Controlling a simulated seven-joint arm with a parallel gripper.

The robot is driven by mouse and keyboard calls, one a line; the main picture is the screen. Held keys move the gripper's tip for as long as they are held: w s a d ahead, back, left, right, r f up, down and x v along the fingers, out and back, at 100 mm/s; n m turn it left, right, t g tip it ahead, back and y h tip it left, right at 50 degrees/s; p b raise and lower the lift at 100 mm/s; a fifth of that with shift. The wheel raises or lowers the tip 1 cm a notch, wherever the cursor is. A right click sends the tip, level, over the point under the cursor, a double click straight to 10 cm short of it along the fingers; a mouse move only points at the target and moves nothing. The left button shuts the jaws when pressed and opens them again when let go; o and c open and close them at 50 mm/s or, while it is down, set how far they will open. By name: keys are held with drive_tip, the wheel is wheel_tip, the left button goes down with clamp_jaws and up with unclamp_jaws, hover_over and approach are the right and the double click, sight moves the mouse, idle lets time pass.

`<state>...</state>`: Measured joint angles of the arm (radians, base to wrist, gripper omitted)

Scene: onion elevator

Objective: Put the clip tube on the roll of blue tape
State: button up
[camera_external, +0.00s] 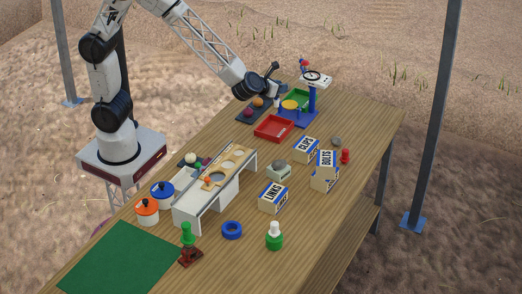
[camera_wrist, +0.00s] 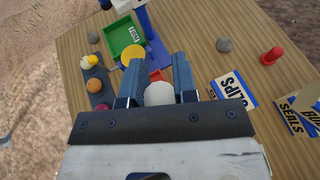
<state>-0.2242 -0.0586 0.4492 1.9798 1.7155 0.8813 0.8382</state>
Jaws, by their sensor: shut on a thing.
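The roll of blue tape (camera_external: 231,230) lies flat on the near part of the table, in front of the white stepped rack. My gripper (camera_external: 276,97) is far from it, above the back of the table near the red tray. In the wrist view my gripper (camera_wrist: 156,72) has its two blue-grey fingers around a white, rounded thing (camera_wrist: 159,94). Its lower part is hidden by the gripper body. I cannot tell for sure whether this is the clip tube. A green piece with a white top (camera_external: 275,236) stands right of the tape.
A red tray (camera_external: 274,128) and a green tray (camera_external: 298,99) lie near my gripper, with a blue scale stand (camera_external: 311,98) beside them. Boxes marked CLIPS (camera_external: 307,149), BOLTS (camera_external: 326,160) and LINKS (camera_external: 273,198) stand mid-table. The white rack (camera_external: 222,192) stands between my gripper and the near end.

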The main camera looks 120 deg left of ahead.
drive_tip(key=w+d+m+t+h, duration=0.1)
drive_tip(key=w+d, duration=0.3)
drive_tip(key=d, duration=0.6)
drive_tip(key=w+d+m+t, duration=0.1)
drive_tip(key=w+d, duration=0.3)
drive_tip(key=d, duration=0.6)
drive_tip(key=w+d+m+t+h, duration=0.1)
drive_tip(key=w+d, duration=0.3)
drive_tip(key=d, duration=0.6)
drive_tip(key=d+m+t+h, duration=0.1)
drive_tip(key=d+m+t, duration=0.1)
drive_tip(key=d, duration=2.2)
drive_tip(key=shift+s+d+f, duration=0.15)
drive_tip(key=shift+s+f, duration=0.05)
drive_tip(key=shift+f, duration=1.15)
drive_tip(key=shift+s+d+f, duration=0.1)
drive_tip(key=shift+s+f, duration=0.05)
drive_tip(key=shift+f, duration=1.15)
drive_tip(key=shift+f, duration=0.1)
drive_tip(key=shift+f, duration=3)
drive_tip(key=shift+f, duration=1.9)
